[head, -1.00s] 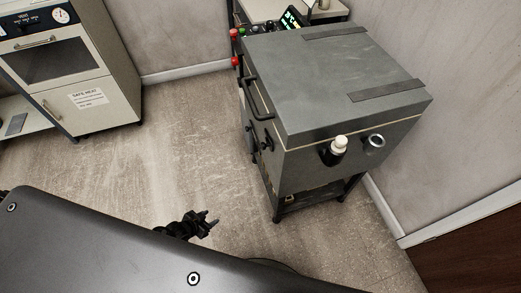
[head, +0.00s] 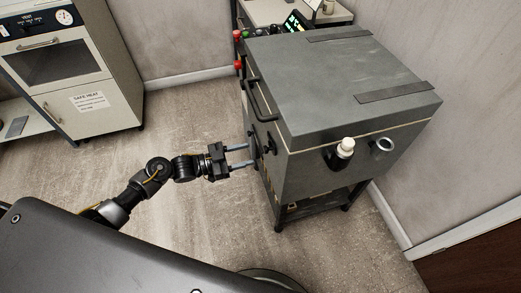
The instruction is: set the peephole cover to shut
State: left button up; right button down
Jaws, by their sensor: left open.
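The grey kiln (head: 330,160) stands right of centre with its lid down. Small dark fittings (head: 268,141) sit on its left-facing side, below the lid's black bar handle (head: 258,97). One of them may be the peephole cover, but they are too small and steeply seen to tell whether it is open or shut. My left gripper (head: 250,154) is open and empty, its two fingers pointing right at that side, close to the fittings. Whether the fingertips touch anything cannot be told. My right gripper is not in view.
A white plug (head: 346,146) and a metal tube (head: 382,146) stick out of the kiln's near side. A cream oven cabinet (head: 70,75) stands at the upper left. The floor between is clear.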

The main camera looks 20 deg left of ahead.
pick_arm(q)
jog(key=x, duration=0.6)
jog(key=shift+c, duration=0.2)
grip_shut()
